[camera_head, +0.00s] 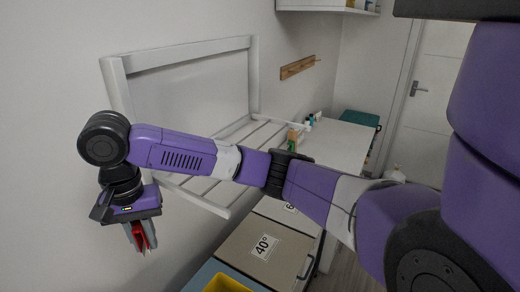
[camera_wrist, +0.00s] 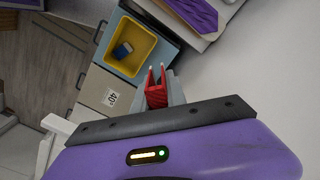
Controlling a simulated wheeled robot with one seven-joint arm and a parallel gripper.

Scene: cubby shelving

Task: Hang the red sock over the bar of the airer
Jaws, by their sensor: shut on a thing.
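The red sock (camera_head: 143,237) is pinched between the fingers of my gripper (camera_head: 142,246), which points down at the left of the head view, in front of the wall. In the wrist view the red sock (camera_wrist: 156,98) shows as a small red piece between the fingers of my gripper (camera_wrist: 156,72). The airer (camera_head: 122,86) is a white frame on the wall with a fold-down rack of parallel bars. My gripper is apart from it, left of and lower than the rack in the head view. My arm hides part of the rack. White bars (camera_wrist: 47,152) show at the lower left of the wrist view.
A yellow bin (camera_head: 222,284) sits in an open blue-grey drawer below; in the wrist view the yellow bin (camera_wrist: 120,62) holds a blue item. A cabinet front marked 40° (camera_head: 265,247) is beside it. A white counter (camera_head: 340,143) with small items stands behind, near a door.

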